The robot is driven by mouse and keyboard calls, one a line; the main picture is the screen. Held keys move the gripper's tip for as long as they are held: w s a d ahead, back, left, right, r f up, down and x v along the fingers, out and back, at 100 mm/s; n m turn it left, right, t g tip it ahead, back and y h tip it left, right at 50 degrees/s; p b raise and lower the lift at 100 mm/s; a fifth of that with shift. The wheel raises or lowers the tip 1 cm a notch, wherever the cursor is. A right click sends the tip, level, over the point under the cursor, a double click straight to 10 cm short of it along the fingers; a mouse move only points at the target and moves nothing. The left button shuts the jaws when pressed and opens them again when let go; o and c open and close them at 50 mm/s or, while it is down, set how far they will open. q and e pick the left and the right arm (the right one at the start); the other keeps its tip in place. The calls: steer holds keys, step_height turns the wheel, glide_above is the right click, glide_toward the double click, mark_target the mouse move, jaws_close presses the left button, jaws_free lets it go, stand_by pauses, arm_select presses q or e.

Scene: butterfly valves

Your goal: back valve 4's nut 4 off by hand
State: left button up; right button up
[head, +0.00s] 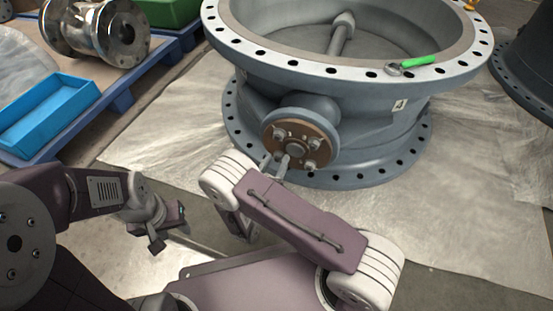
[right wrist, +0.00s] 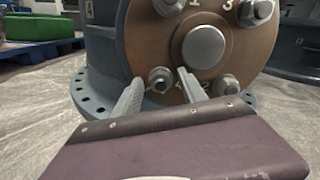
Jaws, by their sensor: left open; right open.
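Nut 4 (right wrist: 160,79) is the lower-left one, beside the number 4. My right gripper (right wrist: 160,76) is open, with one finger on each side of nut 4; I cannot tell whether they touch it. In the head view my right gripper (head: 275,163) is partly behind my arm. My left gripper (head: 164,224) is open and empty, low on the left.
A green-handled wrench (head: 412,63) lies on the valve's top rim. A blue tray (head: 47,115) and a shiny metal fitting (head: 95,30) rest on the pallet at left. Another dark flanged body (head: 525,65) stands at right. The sheet (head: 460,210) on the floor is clear.

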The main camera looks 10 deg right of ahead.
jaws_close()
